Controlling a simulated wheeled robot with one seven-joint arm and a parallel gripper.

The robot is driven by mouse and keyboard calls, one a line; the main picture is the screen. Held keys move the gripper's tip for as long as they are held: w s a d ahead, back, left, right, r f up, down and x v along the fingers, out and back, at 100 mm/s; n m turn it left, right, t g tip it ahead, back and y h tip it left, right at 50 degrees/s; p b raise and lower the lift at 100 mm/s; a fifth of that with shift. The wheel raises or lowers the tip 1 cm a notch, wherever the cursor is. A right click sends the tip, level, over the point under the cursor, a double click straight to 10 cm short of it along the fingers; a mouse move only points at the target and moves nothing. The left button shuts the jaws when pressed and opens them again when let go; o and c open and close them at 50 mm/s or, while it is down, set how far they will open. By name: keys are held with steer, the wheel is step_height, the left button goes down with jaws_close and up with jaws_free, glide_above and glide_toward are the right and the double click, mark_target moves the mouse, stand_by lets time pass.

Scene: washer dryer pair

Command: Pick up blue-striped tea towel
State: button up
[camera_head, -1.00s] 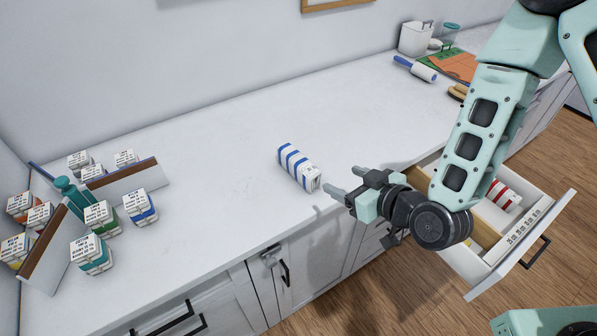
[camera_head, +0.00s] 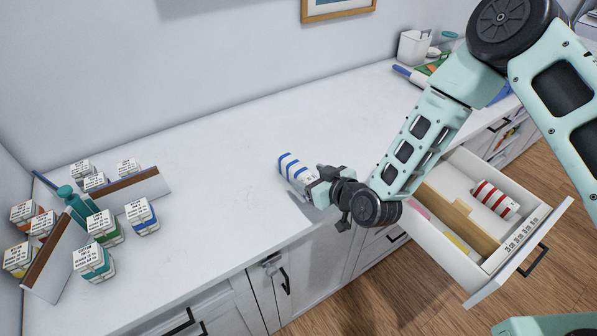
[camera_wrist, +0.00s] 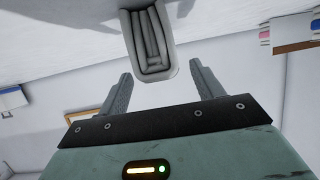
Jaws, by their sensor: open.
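The blue-striped tea towel (camera_head: 291,166) is a white roll with blue stripes, lying on the white countertop (camera_head: 230,190) near the middle of the head view. Its near end is partly hidden by my gripper (camera_head: 306,186). In the wrist view the folded end of the towel (camera_wrist: 149,45) shows grey and shaded at the top, centred between the two spread fingers of my gripper (camera_wrist: 162,80). The fingers are open, with a gap on each side. I cannot tell exactly how far the fingertips reach along the towel.
An open drawer (camera_head: 545,225) at the right holds a red-striped towel (camera_head: 495,200) and a wooden divider (camera_head: 455,225). The counter left of the towel is clear.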

mark_target(307, 174)
steer(key=shift+p+x, duration=0.55)
steer(key=shift+x, duration=1.1)
steer(key=c, duration=1.1)
